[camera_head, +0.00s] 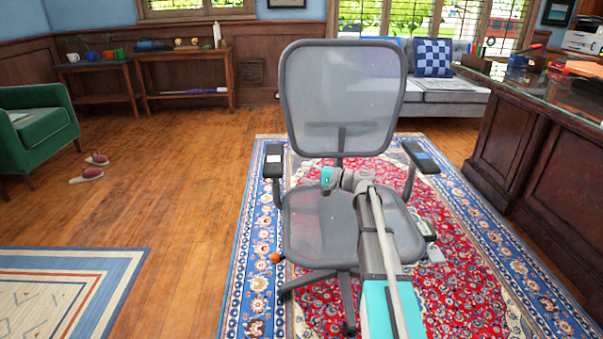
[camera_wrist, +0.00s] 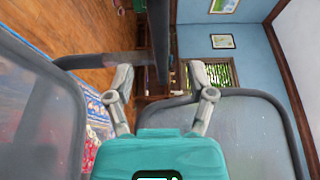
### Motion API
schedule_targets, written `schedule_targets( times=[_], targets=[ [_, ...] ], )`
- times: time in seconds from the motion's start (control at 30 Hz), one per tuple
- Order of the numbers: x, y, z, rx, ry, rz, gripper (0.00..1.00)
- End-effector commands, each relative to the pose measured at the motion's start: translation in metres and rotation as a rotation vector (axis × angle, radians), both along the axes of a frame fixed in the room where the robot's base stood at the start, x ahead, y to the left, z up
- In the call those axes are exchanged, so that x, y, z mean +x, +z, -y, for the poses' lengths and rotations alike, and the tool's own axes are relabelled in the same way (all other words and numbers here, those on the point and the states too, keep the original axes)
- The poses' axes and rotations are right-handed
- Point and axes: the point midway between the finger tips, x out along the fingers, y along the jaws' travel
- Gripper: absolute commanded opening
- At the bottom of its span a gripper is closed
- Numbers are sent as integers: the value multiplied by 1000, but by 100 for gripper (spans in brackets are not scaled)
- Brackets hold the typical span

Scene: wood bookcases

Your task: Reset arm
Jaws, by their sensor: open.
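My gripper (camera_wrist: 160,82) is open in the wrist view, its two grey fingers spread, with nothing visible between them. In the head view my arm reaches forward over a grey mesh office chair (camera_head: 342,90), and the teal part of my gripper (camera_head: 329,179) is above the chair's seat, in front of the backrest's lower edge. The fingers are hard to make out there. The wrist view is turned sideways; the chair's mesh backrest (camera_wrist: 240,130) is at the right and its seat (camera_wrist: 35,115) at the left. I cannot tell whether the fingers touch the chair.
The chair stands on a red and blue rug (camera_head: 470,295). A dark wood desk (camera_head: 540,150) is at the right and a grey sofa (camera_head: 445,97) behind. A green armchair (camera_head: 45,130) and red shoes (camera_head: 92,172) are at the left. Wood floor (camera_head: 180,190) between is mostly clear.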

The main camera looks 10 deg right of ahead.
Motion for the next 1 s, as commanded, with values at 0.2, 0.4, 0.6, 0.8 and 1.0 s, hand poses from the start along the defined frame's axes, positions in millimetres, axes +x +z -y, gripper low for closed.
schedule_targets(
  times=[0.2, 0.4, 0.6, 0.8, 1.0],
  targets=[
    [0, 0, 0, 0, 0, 0, 70],
    [-4, -1, -4, -15, 7, -5, 70],
    [-24, -9, -28, -116, 46, -36, 70],
    [-66, -28, -64, -318, 126, -100, 70],
    [-118, -50, -91, -558, 214, -173, 70]
  ],
)
